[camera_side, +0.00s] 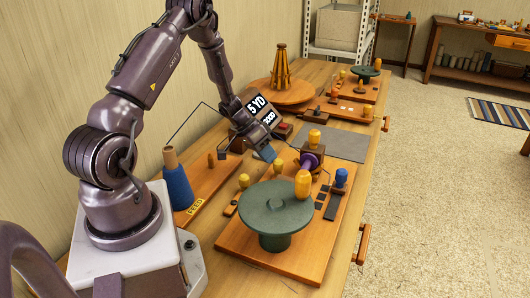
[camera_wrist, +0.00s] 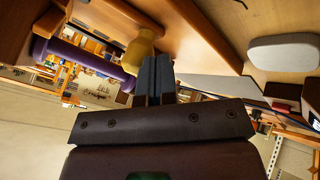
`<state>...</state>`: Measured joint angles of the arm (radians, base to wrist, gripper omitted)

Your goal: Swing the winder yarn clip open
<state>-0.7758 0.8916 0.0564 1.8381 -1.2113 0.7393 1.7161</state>
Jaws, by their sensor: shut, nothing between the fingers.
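The winder is a wooden board (camera_side: 300,258) in the side view. It carries a green round disc (camera_side: 262,207), a purple spool (camera_side: 310,160), a blue knob (camera_side: 340,177) and several yellow knobs. I cannot tell which small part is the yarn clip; small yellow-topped parts (camera_side: 245,182) stand at the board's left edge. My gripper (camera_side: 269,154) is above the far left part of the winder. In the wrist view its fingers (camera_wrist: 155,80) are shut and empty. A yellow knob (camera_wrist: 141,50) shows just left of the fingertips, with the purple spool (camera_wrist: 78,57) farther left.
A blue yarn cone (camera_side: 177,187) stands on a board marked FEED, left of the winder. A "5 YD" sign (camera_side: 262,112) is behind my gripper. A grey mat (camera_side: 335,143) lies beyond the winder. A wooden tower (camera_side: 281,70) on a round base is farther back.

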